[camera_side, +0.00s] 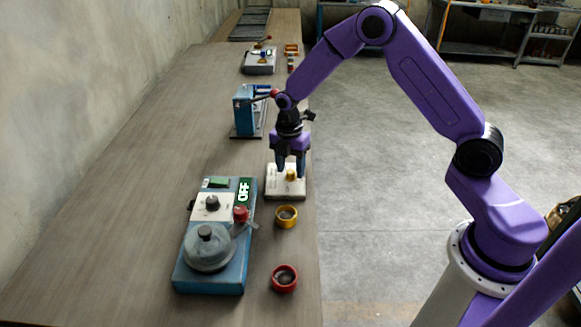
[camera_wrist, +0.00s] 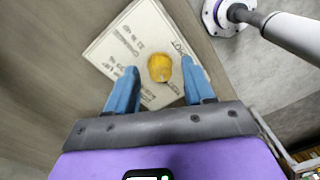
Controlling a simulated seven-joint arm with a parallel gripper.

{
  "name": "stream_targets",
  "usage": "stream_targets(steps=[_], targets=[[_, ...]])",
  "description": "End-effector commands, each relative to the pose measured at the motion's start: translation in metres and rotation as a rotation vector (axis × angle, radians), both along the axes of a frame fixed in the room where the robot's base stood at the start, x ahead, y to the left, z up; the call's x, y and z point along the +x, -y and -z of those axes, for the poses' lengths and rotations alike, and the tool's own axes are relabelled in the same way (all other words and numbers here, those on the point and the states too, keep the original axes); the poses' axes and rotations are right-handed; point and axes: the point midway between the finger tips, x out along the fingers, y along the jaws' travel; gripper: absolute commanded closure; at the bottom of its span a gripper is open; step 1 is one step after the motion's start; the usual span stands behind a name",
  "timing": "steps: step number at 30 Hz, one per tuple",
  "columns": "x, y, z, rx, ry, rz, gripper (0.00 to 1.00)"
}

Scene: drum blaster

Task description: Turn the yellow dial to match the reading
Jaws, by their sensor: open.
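The yellow dial (camera_side: 290,175) stands on a cream panel (camera_side: 276,191) on the table, below my gripper (camera_side: 291,168). In the wrist view the yellow dial (camera_wrist: 160,68) lies between the two blue fingers of my gripper (camera_wrist: 158,67), nearer the right finger. The fingers are open, and a gap shows on the left side of the dial. I cannot tell how low the fingertips are beside it. The panel (camera_wrist: 110,48) carries dark printed markings, too small to read surely. The dial's pointer setting is not clear.
A blue machine (camera_side: 188,280) with a grey drum, a red knob and a display reading OFF stands at front left. A yellow ring (camera_side: 286,208) and a red ring (camera_side: 284,270) lie near the right edge. A blue fixture (camera_side: 243,98) stands behind.

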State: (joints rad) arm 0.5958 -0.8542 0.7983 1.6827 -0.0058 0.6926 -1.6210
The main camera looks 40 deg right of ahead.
Motion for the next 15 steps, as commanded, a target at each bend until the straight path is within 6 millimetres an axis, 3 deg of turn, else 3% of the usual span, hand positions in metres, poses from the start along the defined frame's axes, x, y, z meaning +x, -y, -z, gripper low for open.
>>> stream_targets(steps=[11, 15], targets=[[0.0000, -0.0002, 0.0052, 0.000, 0.001, 0.000, 0.47], [-0.0001, -0.0002, 0.0051, 0.000, 0.001, 0.000, 0.93]])
